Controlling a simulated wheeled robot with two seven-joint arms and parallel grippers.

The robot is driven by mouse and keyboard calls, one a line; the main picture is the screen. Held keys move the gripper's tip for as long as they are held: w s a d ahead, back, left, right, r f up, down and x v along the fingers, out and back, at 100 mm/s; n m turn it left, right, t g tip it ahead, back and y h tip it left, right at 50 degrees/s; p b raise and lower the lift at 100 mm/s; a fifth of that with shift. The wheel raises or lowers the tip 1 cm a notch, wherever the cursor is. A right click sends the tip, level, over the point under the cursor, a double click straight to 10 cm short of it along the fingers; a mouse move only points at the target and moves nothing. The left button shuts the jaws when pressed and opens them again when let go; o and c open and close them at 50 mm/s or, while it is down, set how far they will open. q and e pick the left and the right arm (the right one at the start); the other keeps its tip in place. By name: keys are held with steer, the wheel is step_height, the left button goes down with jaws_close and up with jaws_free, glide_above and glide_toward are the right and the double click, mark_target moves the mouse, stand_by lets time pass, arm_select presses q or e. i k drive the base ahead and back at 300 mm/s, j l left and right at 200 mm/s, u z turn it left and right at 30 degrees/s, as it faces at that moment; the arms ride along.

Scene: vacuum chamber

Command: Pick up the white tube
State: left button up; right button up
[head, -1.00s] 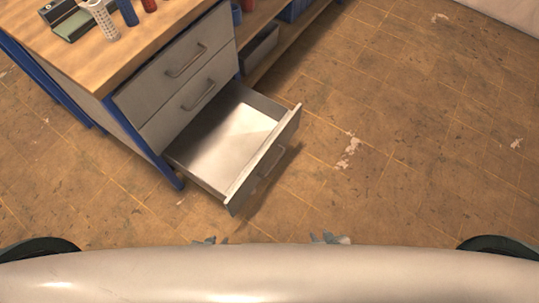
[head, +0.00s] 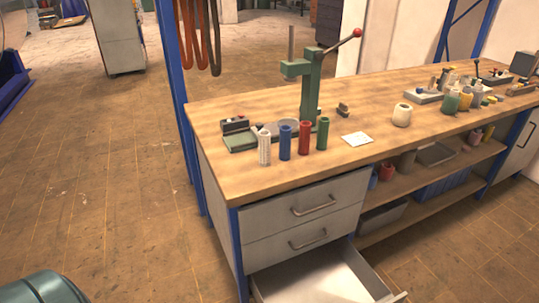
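The white tube (head: 264,147) stands upright near the front left edge of the wooden workbench top (head: 225,176). It is pale with a dotted or perforated surface. To its right, a blue tube (head: 285,142), a red tube (head: 304,138) and a green tube (head: 322,133) stand in a row, apart from it. Neither of my grippers shows in the head view now, so I cannot see whether they are open or shut.
A green press (head: 312,85) with a red-knobbed lever stands behind the tubes. The bottom drawer (head: 312,278) is pulled open toward me. The floor at left (head: 110,190) is mostly clear.

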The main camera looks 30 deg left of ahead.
mark_target(264, 149)
steer(key=k+j+z, duration=0.1)
steer(key=j, duration=0.45)
steer(key=k+j+z, duration=0.1)
steer(key=j, duration=0.4)
steer(key=j+z, duration=0.2)
steer(key=j, duration=0.55)
steer(key=j+z, duration=0.2)
steer(key=j, duration=0.6)
steer(key=k+j+z, duration=0.2)
steer(key=j, duration=0.55)
steer(key=i+j+z, duration=0.1)
steer(key=j, duration=0.25)
steer(key=i+j, duration=0.15)
steer(key=j, duration=0.2)
steer(key=i+j+z, duration=0.15)
steer(key=j, duration=0.25)
steer(key=j+z, duration=0.1)
steer(key=j, duration=0.25)
